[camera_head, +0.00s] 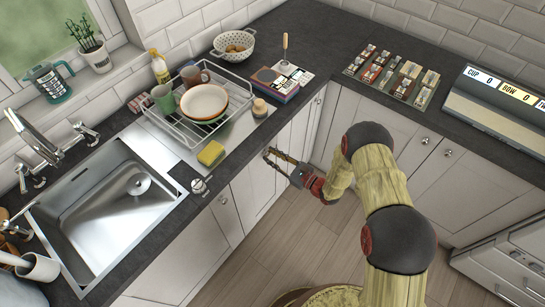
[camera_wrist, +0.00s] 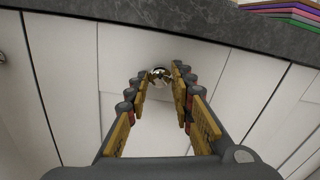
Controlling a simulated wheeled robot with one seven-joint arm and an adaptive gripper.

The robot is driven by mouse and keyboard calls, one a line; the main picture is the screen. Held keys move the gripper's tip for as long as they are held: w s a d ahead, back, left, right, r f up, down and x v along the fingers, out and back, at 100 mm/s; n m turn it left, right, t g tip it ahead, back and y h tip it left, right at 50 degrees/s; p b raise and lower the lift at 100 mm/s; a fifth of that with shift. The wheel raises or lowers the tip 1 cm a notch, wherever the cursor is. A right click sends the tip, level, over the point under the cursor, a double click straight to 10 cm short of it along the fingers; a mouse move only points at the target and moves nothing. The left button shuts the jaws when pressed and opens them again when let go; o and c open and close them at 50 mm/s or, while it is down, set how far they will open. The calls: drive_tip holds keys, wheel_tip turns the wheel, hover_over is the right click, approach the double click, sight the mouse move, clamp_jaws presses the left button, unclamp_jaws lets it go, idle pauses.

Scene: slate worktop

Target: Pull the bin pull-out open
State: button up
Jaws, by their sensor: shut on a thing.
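The bin pull-out front (camera_head: 260,184) is a pale panel under the worktop, below the dish rack; it looks flush with its neighbours. In the wrist view the same pale panel (camera_wrist: 122,60) fills the middle, with thin seams on both sides. Its round shiny metal knob (camera_wrist: 158,75) sits near the panel's top edge, between my two fingertips. My gripper (camera_head: 270,155) reaches the panel from the right in the head view and is shut on the knob. In the head view the gripper hides the knob.
The dark worktop edge (camera_wrist: 220,32) runs just above the knob. A sink (camera_head: 115,205), dish rack (camera_head: 195,108), green-yellow sponge (camera_head: 211,153) and books (camera_head: 274,83) are on the worktop. The wooden floor (camera_head: 290,235) before the panel looks clear apart from my base and arm.

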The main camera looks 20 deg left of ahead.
clamp_jaws()
drive_tip(key=shift+d, duration=0.1)
drive_tip(key=v, duration=3.1)
drive_tip(key=shift+s+f, duration=0.1)
drive_tip(key=o, duration=0.8)
unclamp_jaws()
drive_tip(key=shift+o, duration=0.2)
drive_tip(key=v, duration=1.2)
